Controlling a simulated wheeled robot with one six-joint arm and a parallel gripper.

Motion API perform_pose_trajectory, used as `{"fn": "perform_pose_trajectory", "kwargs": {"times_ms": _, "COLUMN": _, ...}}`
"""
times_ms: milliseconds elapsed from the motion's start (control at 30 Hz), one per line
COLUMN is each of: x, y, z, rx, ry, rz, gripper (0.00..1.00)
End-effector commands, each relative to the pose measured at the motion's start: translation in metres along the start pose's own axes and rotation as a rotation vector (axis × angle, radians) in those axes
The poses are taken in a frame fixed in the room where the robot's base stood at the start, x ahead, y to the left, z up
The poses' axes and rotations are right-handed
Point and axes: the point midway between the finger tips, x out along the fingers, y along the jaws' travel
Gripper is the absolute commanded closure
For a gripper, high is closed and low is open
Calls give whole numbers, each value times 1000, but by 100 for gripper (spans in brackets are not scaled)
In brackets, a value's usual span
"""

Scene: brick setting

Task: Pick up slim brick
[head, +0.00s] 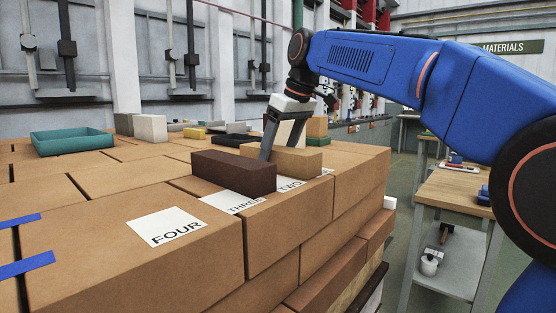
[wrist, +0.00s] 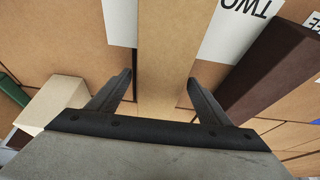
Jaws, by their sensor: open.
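A long, narrow tan brick (head: 294,161) lies on the stacked brown blocks, near the card marked TWO (head: 290,184). In the wrist view the tan brick (wrist: 166,50) runs between the two fingers of my gripper (wrist: 160,78), with a gap on each side. My gripper (head: 268,148) is open and points down over it in the head view; the far finger is hidden. A dark brown brick (head: 233,173) lies in front of the tan one by the card marked THREE (head: 232,202). It also shows at right in the wrist view (wrist: 268,72).
A pale block (wrist: 50,103) stands left of my gripper in the wrist view. A teal tray (head: 72,150), a dark tray (head: 235,140) and a yellow brick (head: 194,134) are farther back. The card marked FOUR (head: 172,227) has clear surface around it.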

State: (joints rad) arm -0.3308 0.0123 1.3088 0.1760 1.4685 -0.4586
Motion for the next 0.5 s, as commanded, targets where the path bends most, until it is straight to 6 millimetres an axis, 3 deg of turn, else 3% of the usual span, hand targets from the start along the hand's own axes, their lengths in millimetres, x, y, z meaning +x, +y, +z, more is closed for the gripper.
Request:
{"fn": "perform_pose_trajectory", "kwargs": {"times_ms": 300, "x": 4, "y": 0, "z": 0, "rx": 0, "ry": 0, "rz": 0, "gripper": 31}}
{"fn": "perform_pose_trajectory", "kwargs": {"times_ms": 500, "x": 4, "y": 0, "z": 0, "rx": 0, "ry": 0, "rz": 0, "gripper": 78}}
